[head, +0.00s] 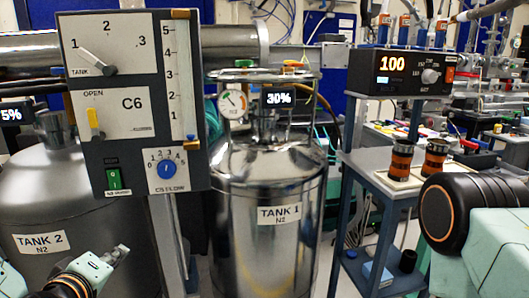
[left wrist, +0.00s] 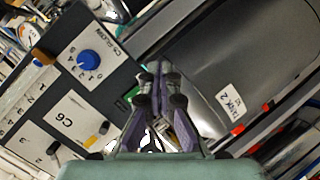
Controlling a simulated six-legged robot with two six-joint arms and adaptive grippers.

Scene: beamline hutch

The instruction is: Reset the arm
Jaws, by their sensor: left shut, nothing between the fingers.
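My left gripper (head: 118,254) is at the lower left of the head view, in front of Tank 2 (head: 30,205) and below the C6 control panel (head: 135,100). It is shut and empty. In the left wrist view its fingers (left wrist: 159,72) meet, with the C6 panel (left wrist: 70,100) at left and Tank 2 (left wrist: 230,60) at right. The panel has a tank selector, a yellow open lever, a green switch and a blue knob. A link of my right arm (head: 450,215) shows at the right edge of the head view; its gripper is out of frame.
Tank 1 (head: 265,225) stands in the middle, with a gauge and a 30% display on top. A grey cart (head: 365,180) at right carries two amber-and-black cylinders (head: 402,158). A box reading 100 (head: 400,72) sits above it. The panel's post (head: 168,245) stands right of my left gripper.

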